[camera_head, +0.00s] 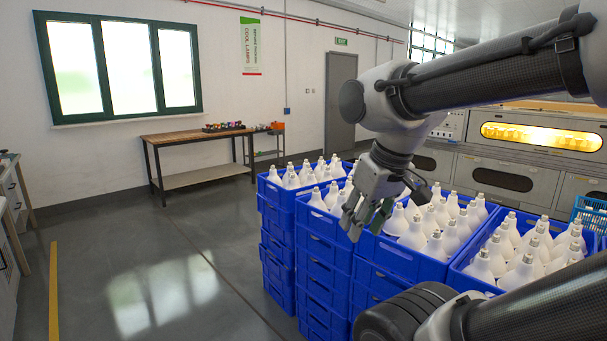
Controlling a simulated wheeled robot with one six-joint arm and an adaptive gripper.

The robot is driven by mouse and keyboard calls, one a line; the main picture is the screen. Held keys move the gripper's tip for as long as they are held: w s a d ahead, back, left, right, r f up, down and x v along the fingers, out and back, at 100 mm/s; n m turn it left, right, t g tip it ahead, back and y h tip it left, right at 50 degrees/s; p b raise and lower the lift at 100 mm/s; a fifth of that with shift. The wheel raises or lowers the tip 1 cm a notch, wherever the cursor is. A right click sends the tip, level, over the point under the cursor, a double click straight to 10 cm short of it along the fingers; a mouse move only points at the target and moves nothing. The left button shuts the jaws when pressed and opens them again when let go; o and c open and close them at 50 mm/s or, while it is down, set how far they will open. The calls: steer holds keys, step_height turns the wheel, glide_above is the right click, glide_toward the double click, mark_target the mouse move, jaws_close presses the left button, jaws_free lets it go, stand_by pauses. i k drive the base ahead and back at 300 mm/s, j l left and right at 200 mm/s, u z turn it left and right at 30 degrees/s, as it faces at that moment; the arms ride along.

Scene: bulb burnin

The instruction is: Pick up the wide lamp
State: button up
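White lamps with narrow grey caps stand upright in several blue crates; I cannot tell for sure which one is the wide lamp. The lamps in the middle crate (435,243) and the right crate (521,268) look broad at the body. My gripper (364,231) points down over the near left edge of the crates, between the left and middle stacks. Its fingers look spread apart, and I see no lamp held between them. My gripper and wrist hide part of the lamps behind them.
The blue crates (318,252) are stacked high and close together. A lit oven-like machine (541,136) stands behind them. A wooden bench (197,137) is by the wall, and a blue basket (590,213) is at the far right. The floor (150,260) on the left is clear.

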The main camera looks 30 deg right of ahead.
mark_target(273, 177)
steer(key=i+j+z, duration=0.15)
steer(key=i+z, duration=0.15)
steer(key=z, duration=0.15)
steer(key=i+j+z, duration=0.2)
steer(key=z, duration=0.2)
steer(key=i+j+z, duration=0.1)
steer(key=i+j, duration=0.15)
steer(key=i+j+z, duration=0.1)
steer(key=i+j, duration=0.15)
steer(key=j, duration=0.15)
steer(key=i+j+z, duration=0.1)
steer(key=i+j, duration=0.15)
steer(key=i+j+z, duration=0.1)
steer(key=i+j, duration=0.15)
steer(key=j, duration=0.2)
steer(key=i+j+z, duration=0.1)
steer(key=j, duration=0.3)
steer(key=i+j, duration=0.25)
steer(key=j, duration=0.15)
steer(key=i+j, duration=0.25)
steer(key=j, duration=0.2)
steer(key=i+j, duration=0.25)
steer(key=j, duration=0.15)
